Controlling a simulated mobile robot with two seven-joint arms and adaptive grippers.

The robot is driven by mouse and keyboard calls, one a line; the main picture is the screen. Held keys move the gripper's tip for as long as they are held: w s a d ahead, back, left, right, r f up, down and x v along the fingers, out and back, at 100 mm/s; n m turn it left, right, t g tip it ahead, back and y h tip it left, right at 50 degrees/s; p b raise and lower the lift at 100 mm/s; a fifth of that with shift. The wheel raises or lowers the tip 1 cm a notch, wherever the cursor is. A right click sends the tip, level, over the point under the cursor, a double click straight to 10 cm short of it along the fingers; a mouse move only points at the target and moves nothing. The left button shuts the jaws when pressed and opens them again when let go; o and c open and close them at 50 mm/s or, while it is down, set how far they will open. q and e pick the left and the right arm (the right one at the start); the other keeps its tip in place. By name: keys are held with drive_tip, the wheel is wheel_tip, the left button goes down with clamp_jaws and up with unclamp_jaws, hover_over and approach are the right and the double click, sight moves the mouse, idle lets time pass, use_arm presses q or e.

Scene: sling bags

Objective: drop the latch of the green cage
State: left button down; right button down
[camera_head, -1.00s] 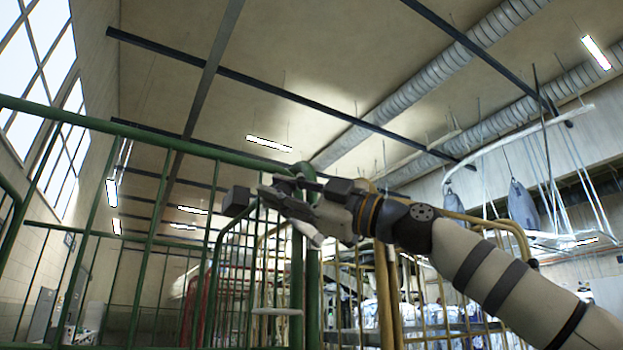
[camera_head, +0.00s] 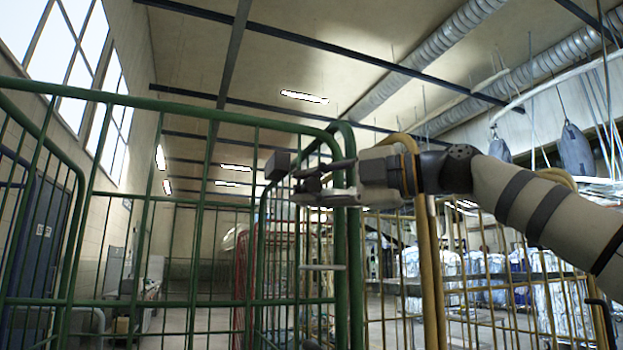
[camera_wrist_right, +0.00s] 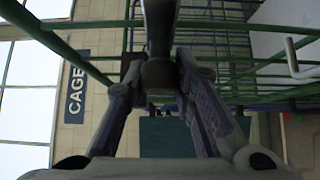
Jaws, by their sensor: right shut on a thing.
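The green cage (camera_head: 182,302) fills the left and middle of the head view, its rounded top corner near the centre. My right gripper (camera_head: 305,187) is at the upper part of the cage's right-hand upright, below the top rail. In the right wrist view its two fingers (camera_wrist_right: 155,98) are closed on a dark rod with a rounded end (camera_wrist_right: 158,72), which looks like the latch. A pale horizontal bar (camera_head: 323,267) sits lower on the cage; whether it belongs to the latch is unclear. My left gripper is not in view.
A yellow cage (camera_head: 432,285) stands close on the right, under my right forearm. A red cage (camera_head: 243,270) is behind the green one. Grey bags (camera_head: 577,147) hang at upper right. A cage sign (camera_wrist_right: 75,88) shows on the wall in the wrist view.

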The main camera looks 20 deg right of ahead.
drive_tip(key=shift+f, duration=0.1)
idle(0.3)
drive_tip(key=c, duration=1.3)
unclamp_jaws()
drive_tip(key=v, duration=1.2)
